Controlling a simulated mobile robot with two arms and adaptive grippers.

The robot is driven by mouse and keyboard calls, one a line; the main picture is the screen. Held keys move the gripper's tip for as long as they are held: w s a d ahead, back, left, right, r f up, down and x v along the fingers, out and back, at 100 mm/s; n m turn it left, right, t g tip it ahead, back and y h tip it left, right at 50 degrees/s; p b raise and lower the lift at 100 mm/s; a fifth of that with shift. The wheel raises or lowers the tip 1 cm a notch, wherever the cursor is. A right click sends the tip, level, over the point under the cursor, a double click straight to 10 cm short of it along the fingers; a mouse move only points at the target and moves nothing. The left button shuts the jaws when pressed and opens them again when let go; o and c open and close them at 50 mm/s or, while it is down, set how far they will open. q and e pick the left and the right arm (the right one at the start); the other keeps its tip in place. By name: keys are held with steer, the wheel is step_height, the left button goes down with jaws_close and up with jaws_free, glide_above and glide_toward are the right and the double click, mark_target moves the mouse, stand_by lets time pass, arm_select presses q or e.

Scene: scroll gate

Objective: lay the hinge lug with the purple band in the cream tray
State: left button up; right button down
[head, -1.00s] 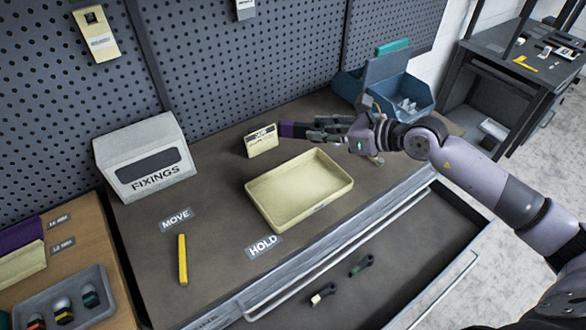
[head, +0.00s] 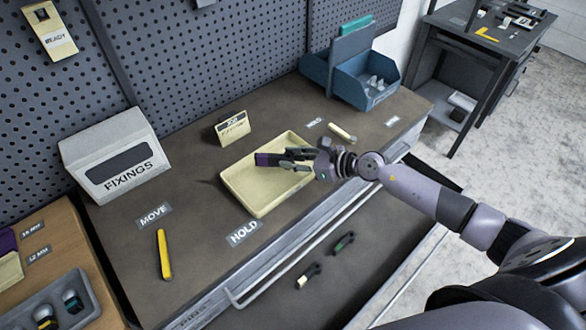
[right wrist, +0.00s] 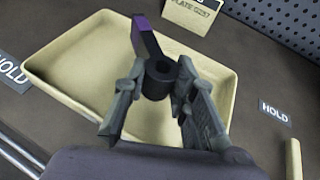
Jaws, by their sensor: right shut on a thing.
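The cream tray (head: 250,199) lies on the bench beside the HOLD label, and it fills much of the right wrist view (right wrist: 75,70). My right gripper (head: 297,157) is over the right part of the tray, shut on the hinge lug (right wrist: 158,78). The lug is dark with a round bored end between the fingers, and its purple-banded end (head: 263,159) points left over the tray. The lug appears held above the tray floor; the exact gap is hard to tell. My left gripper is not in view.
A cream card (head: 233,128) stands behind the tray. A FIXINGS box (head: 115,155) is at left, a blue bin (head: 365,85) at back right. A yellow bar (head: 164,254) lies near MOVE, and a cream cylinder (head: 342,132) right of the tray. Two dark parts lie in the drawer below.

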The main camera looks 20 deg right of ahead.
step_height(320, 180, down, 4)
steer(key=shift+w+r+b, duration=0.15)
steer(key=shift+r+b, duration=0.05)
steer(key=shift+b, duration=0.15)
steer(key=shift+r, duration=0.1)
steer(key=shift+f, duration=0.25)
steer(key=c, duration=1.3)
jaws_free()
